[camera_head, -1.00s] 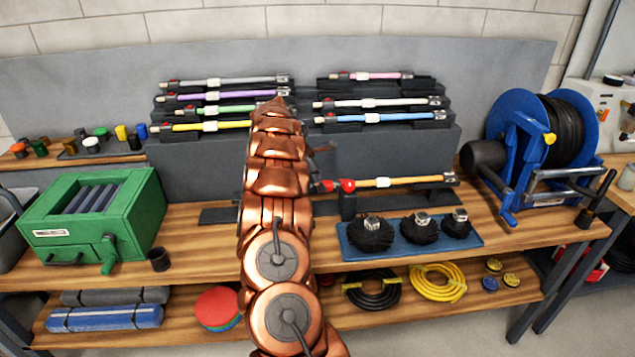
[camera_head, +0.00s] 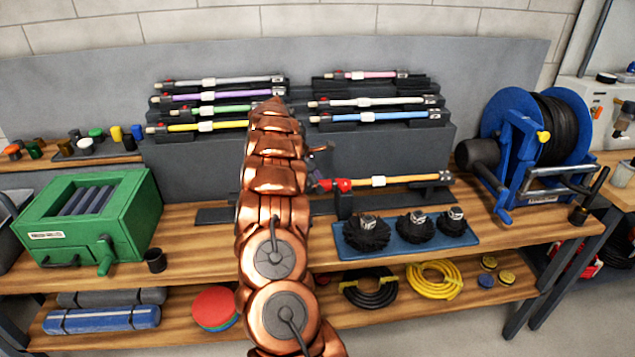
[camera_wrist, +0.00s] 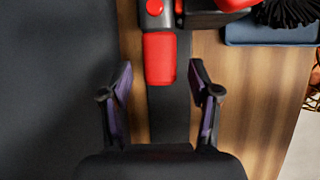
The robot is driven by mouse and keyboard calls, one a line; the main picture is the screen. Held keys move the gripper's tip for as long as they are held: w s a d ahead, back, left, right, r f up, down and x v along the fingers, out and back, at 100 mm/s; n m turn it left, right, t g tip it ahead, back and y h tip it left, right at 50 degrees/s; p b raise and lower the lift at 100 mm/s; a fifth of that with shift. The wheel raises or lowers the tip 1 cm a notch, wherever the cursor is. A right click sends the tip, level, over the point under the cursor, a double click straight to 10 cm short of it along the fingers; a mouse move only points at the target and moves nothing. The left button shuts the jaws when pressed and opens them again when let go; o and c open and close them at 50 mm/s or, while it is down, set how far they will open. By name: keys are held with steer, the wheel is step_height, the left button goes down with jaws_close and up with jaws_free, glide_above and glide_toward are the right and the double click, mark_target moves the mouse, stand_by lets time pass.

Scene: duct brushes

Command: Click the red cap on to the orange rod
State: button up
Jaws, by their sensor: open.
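The orange rod (camera_head: 405,180) lies level across a dark stand at the front of the bench in the head view. Red parts (camera_head: 343,185) show at its left end, beside my gripper (camera_head: 318,168). In the wrist view, a red cylinder, apparently the red cap (camera_wrist: 160,58), points toward my gripper (camera_wrist: 161,68). My fingers are open on either side of its near end, with gaps to both. A round red button (camera_wrist: 154,6) shows just beyond it. The cap's joint with the rod is cut off or hidden, so I cannot tell whether it is seated.
Several other coloured rods rest on the stepped dark rack (camera_head: 390,145) behind. A blue mat (camera_head: 425,246) with black brushes (camera_head: 417,228) lies in front of the orange rod. A green box (camera_head: 90,215) stands left, a blue reel (camera_head: 515,135) right.

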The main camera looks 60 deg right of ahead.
steer(key=v, duration=1.2)
